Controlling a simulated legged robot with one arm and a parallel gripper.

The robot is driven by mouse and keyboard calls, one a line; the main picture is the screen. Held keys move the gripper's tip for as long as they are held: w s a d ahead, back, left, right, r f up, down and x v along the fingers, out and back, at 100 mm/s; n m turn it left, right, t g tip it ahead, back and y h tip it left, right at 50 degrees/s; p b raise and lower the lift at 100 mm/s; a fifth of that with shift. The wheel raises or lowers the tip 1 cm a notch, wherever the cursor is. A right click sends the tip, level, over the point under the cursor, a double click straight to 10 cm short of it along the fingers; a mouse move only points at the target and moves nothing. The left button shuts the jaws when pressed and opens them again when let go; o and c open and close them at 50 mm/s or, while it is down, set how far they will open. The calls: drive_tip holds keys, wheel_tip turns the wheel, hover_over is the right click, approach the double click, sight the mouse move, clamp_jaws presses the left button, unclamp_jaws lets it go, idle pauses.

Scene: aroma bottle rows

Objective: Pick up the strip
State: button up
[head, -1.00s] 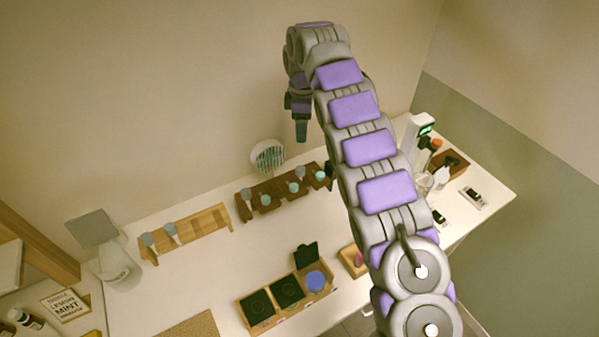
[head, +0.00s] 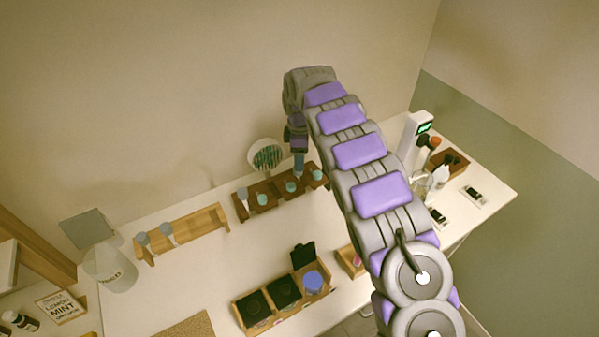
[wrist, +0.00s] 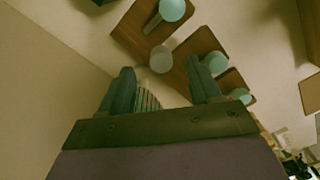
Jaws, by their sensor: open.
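A round white holder (head: 256,148) with several thin, green-striped strips (head: 268,157) stands at the back of the white table, near the wall. The strips (wrist: 148,98) also show in the wrist view, beside the left finger and partly hidden by my gripper. My gripper (head: 299,168) is open and points down, just right of the holder and over the dark brown rack (head: 270,189). In the wrist view my gripper's two dark teal fingers (wrist: 161,80) stand apart. I see nothing held between them.
The brown rack holds several teal-capped bottles (head: 291,187) close to my fingers; a grey cap (wrist: 161,59) shows between the fingertips. A lighter wooden rack (head: 200,224) stands left. A box with black compartments (head: 254,303) is in front. The table between them is clear.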

drive_tip(key=f, duration=0.1)
drive_tip(key=a+f, duration=0.1)
drive_tip(key=f, duration=0.3)
drive_tip(key=shift+a+f+b, duration=0.1)
drive_tip(key=shift+a+b, duration=0.15)
drive_tip(key=shift+b, duration=0.1)
drive_tip(key=shift+d, duration=0.5)
drive_tip(key=shift+c, duration=1.3)
drive_tip(key=shift+a, duration=0.35)
drive_tip(key=c, duration=0.7)
drive_tip(key=shift+d, duration=0.1)
